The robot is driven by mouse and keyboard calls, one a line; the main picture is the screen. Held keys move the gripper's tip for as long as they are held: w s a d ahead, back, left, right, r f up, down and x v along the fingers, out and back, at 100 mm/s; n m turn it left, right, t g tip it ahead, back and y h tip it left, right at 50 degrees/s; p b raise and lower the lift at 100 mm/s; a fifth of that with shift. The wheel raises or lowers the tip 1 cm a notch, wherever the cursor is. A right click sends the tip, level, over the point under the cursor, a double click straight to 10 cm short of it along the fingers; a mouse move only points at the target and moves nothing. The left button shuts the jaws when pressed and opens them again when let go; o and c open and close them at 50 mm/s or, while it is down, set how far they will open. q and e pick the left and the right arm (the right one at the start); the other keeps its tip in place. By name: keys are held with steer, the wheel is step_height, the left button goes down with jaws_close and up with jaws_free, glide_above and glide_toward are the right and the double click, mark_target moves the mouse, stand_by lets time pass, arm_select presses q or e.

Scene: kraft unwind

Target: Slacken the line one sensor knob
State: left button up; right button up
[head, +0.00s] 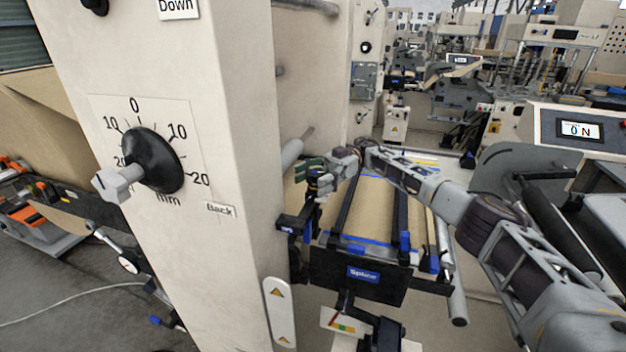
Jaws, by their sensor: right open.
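My right arm reaches in from the right, and its gripper (326,177) is over the web path beside the big cream column. Its fingers are apart, around or just beside a small dark knob (313,177) with a yellowish band, on top of a bracket with blue parts (292,226). This looks like the sensor knob; I cannot tell whether the fingers touch it. My left gripper is not in view.
The cream column (235,150) stands close on the left, with a large black dial knob (152,160) on its face. A black plate marked Spline (362,275) is below the gripper. Brown web (372,208) runs behind it. A display (580,130) reads 0 N.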

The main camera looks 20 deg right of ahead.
mark_target(313, 173)
steer(key=shift+r, duration=4.9)
steer(key=shift+f, duration=0.1)
